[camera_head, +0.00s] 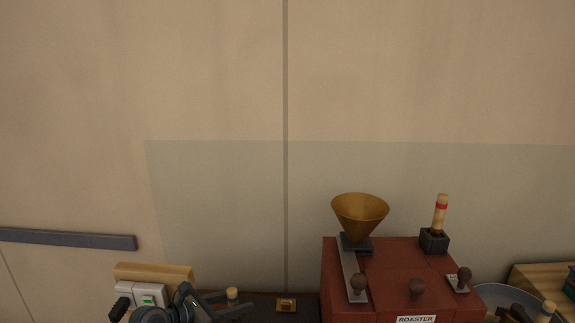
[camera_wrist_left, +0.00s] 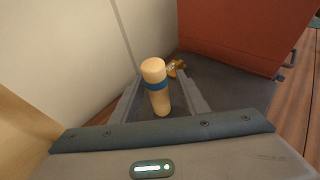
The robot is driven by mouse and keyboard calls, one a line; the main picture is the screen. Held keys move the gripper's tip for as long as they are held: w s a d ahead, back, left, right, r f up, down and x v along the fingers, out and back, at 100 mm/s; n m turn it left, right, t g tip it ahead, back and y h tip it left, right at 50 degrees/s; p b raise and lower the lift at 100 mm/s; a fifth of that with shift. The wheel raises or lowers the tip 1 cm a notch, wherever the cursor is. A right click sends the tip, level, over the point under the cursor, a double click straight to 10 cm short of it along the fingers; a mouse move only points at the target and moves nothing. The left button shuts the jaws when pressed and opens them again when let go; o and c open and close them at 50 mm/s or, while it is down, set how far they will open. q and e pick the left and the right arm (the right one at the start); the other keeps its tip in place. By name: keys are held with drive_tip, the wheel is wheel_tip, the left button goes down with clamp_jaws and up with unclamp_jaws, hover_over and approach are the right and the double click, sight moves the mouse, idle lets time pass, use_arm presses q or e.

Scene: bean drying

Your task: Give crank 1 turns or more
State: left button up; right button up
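A pale wooden upright handle (camera_wrist_left: 155,85) with a blue band stands between the fingers of my left gripper (camera_wrist_left: 158,95) in the left wrist view. It looks like a crank grip; any crank arm or base under it is hidden. The fingers are apart, one on each side, with a gap visible around the handle. In the head view, the handle's top (camera_head: 232,293) shows at the bottom, by my left gripper (camera_head: 236,302), left of the red roaster (camera_head: 345,311). My right gripper is not in view.
The roaster carries a brass funnel (camera_head: 359,215), several dark knobs and a red-banded wooden handle (camera_head: 440,213). A small brass piece (camera_head: 286,305) lies between handle and roaster. A switch box (camera_head: 146,294) is at the left. A wall closes off the back.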

use_arm(q)
drive_tip(key=shift+s+a, duration=0.15)
drive_tip(key=shift+a, duration=0.2)
drive_tip(key=shift+p+v, duration=0.85)
drive_tip(key=shift+v, duration=1.05)
drive_tip(key=shift+p+v, duration=0.4)
drive_tip(key=shift+v, duration=1.05)
drive_tip(key=shift+s+f, duration=0.1)
